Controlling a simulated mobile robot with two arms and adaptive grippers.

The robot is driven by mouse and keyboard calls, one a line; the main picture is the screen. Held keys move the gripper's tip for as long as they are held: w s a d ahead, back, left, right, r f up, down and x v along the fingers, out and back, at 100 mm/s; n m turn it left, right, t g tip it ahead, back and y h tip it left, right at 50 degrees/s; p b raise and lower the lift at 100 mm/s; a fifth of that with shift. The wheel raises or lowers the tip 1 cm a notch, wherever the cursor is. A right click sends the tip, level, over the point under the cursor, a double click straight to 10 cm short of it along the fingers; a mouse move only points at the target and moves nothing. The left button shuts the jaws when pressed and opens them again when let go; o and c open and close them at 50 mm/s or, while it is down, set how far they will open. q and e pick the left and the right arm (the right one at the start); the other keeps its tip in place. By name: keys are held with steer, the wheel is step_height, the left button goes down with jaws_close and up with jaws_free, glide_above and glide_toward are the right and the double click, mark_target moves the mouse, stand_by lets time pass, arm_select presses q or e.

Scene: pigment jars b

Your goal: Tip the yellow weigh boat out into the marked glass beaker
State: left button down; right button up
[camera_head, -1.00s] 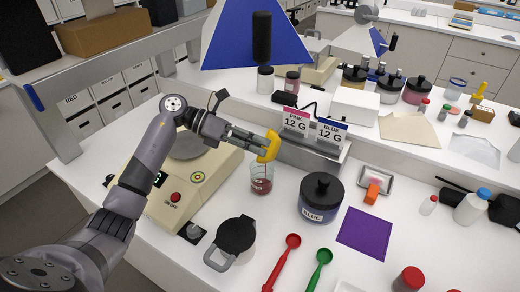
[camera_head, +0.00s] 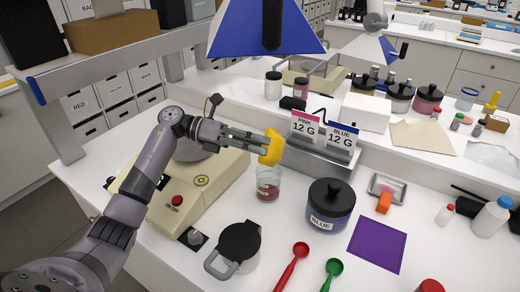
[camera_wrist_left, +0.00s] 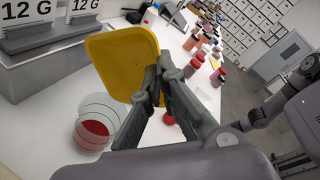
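The yellow weigh boat (camera_head: 271,148) is pinched in my left gripper (camera_head: 262,144) and is steeply tilted above the glass beaker. In the left wrist view the weigh boat (camera_wrist_left: 124,58) is held at its edge between the closed fingers (camera_wrist_left: 155,85), and the face I see looks empty. The glass beaker (camera_head: 268,183) stands on the bench below it, with dark red powder in its bottom. It also shows in the left wrist view (camera_wrist_left: 97,122), just below the boat. Any marking on the beaker is too small to tell. My right gripper is not in view.
A balance (camera_head: 180,195) is left of the beaker, under my left arm. A blue-labelled jar (camera_head: 331,204) stands to the right, and a black-lidded pot (camera_head: 238,245) in front. Two sign cards (camera_head: 304,127) stand behind. Red (camera_head: 293,265) and green spoons (camera_head: 333,270) lie at the front.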

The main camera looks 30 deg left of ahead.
arm_select(q)
steer(key=shift+w+a+f+n+t+h+b, duration=0.15)
steer(key=shift+a+h+b, duration=0.25)
steer(key=shift+b, duration=0.65)
steer(key=shift+s+a+f+n+t+h+b, duration=0.15)
steer(key=shift+a+h+b, duration=0.3)
steer(key=shift+b, duration=0.55)
steer(key=shift+w+a+f+n+t+h+b, duration=0.2)
steer(key=shift+h+b, duration=0.35)
steer(key=shift+b, duration=0.5)
steer(key=shift+s, duration=0.1)
steer(key=shift+r, duration=0.15)
